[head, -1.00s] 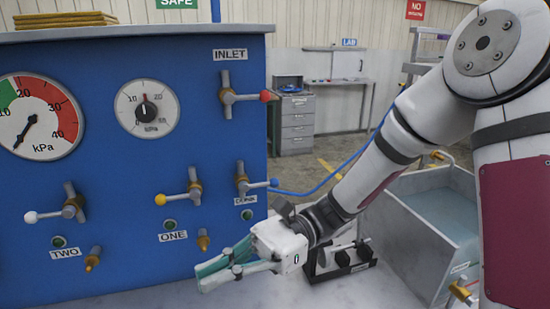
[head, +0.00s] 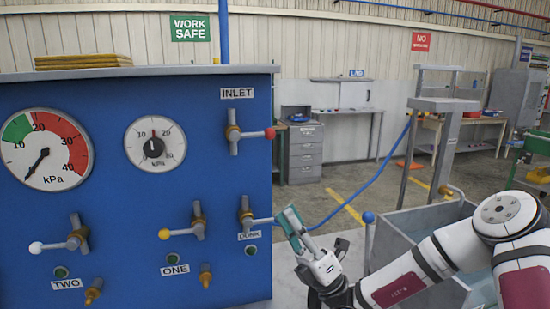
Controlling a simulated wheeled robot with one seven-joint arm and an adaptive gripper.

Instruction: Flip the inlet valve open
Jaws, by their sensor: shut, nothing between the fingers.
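The inlet valve (head: 233,132) is at the upper right of the blue panel, under the INLET label (head: 237,93). Its lever ends in a red knob (head: 270,133) and points sideways to the right. My gripper (head: 290,213) is shut and empty, with its teal fingers pointing up and slightly left. It is below and right of the red knob, apart from it. In the picture it overlaps the end of the lower right valve's lever (head: 262,220); I cannot tell whether they touch.
The blue panel (head: 110,205) also carries a large kPa gauge (head: 47,149), a smaller dial (head: 155,146), and valves with white (head: 35,248) and yellow (head: 164,234) knobs. A grey tank (head: 410,222) stands at the right. A blue hose (head: 362,184) hangs behind my gripper.

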